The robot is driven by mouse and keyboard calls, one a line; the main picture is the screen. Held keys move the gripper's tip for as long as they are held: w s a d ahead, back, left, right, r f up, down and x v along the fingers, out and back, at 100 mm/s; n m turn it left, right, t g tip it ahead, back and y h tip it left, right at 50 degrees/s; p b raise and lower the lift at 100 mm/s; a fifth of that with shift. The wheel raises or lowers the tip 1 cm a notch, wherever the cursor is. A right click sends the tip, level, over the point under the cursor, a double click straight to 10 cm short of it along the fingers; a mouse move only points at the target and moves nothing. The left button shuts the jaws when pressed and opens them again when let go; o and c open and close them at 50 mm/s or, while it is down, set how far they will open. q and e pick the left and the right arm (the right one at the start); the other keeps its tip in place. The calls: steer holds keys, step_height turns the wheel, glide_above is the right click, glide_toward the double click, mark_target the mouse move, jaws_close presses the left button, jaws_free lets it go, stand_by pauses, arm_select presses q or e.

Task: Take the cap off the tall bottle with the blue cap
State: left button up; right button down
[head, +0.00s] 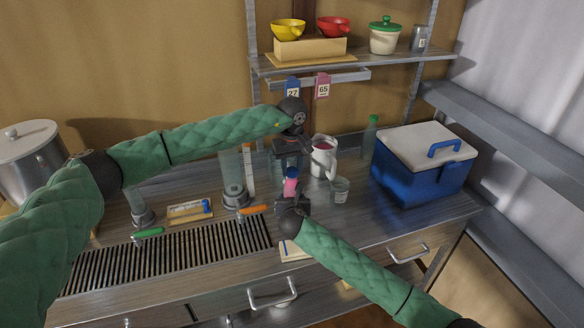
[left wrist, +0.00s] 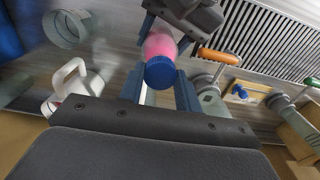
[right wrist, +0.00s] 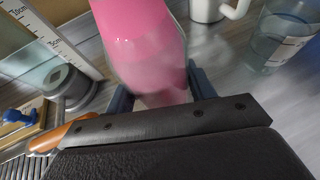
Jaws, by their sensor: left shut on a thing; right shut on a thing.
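The tall pink bottle (head: 290,187) stands near the middle of the counter, its blue cap (head: 291,173) at its top. My left gripper (head: 290,166) comes from above and is shut on the cap; in the left wrist view the cap (left wrist: 160,72) lies between its fingers, in line with the pink body (left wrist: 159,45). My right gripper (head: 292,200) is shut on the bottle's lower body, which fills the space between the fingers in the right wrist view (right wrist: 145,45). I cannot tell whether the cap's thread is loose.
A white pitcher (head: 322,158) and a glass jar (head: 340,190) stand just right of the bottle. A glass cylinder (head: 232,175) and an orange handle (head: 252,209) are to the left. A blue cooler (head: 420,170) occupies the right. A slatted grate (head: 170,255) lies front left.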

arm_select(q)
steer(key=n, duration=2.6)
steer(key=shift+r, duration=0.1)
steer(key=n, duration=0.5)
steer(key=shift+n, duration=0.4)
steer(key=n, duration=0.8)
steer(key=shift+w, duration=0.1)
arm_select(e)
steer(key=shift+s, duration=0.1)
arm_select(q)
steer(key=n, duration=0.5)
steer(key=shift+n, duration=0.3)
